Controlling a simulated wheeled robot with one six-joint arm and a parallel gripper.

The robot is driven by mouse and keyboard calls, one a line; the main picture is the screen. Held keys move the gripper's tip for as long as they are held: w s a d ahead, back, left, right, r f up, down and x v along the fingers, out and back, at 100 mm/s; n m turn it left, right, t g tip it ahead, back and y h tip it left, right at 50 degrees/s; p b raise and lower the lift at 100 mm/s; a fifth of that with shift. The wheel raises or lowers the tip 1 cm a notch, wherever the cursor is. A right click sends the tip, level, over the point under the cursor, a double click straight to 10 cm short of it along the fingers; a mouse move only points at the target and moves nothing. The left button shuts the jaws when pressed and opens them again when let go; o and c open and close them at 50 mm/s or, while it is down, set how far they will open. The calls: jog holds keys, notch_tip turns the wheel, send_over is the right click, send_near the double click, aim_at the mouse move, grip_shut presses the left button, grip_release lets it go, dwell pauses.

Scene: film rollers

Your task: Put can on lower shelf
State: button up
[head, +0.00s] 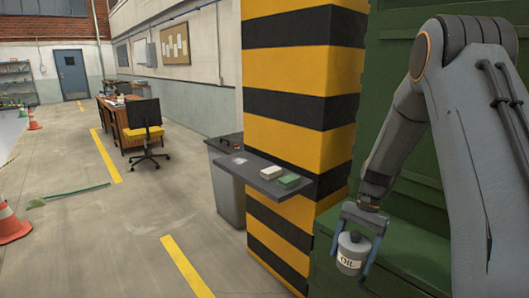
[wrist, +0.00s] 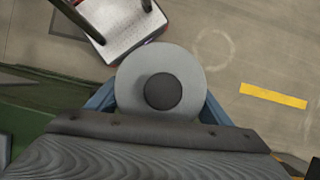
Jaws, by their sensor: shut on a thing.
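My gripper (head: 354,247) is shut on a grey can labelled "OIL" (head: 351,257) and holds it upright in front of the green metal furniture at the right of the head view. In the wrist view the can (wrist: 190,65) shows from above, with a round dark cap, and the blue fingers of my gripper (wrist: 160,100) are on either side of it. A small dark grey shelf (head: 264,176) sticks out from the striped pillar, left of and above the can in the head view. I cannot tell which surface is the lower shelf.
Green furniture (head: 400,225) borders my arm. Open floor lies left, with orange cones (head: 13,222) and a chair (head: 146,125).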

jog(key=a+f+n+g+h, duration=0.1)
jog(key=a+f+n+h, duration=0.25)
jog(key=a+n, duration=0.4)
jog(key=s+d+f+n, duration=0.1)
jog(key=s+f, duration=0.4)
jog(key=f, duration=0.1)
jog(key=shift+f, duration=0.25)
jog(key=shift+d, duration=0.15)
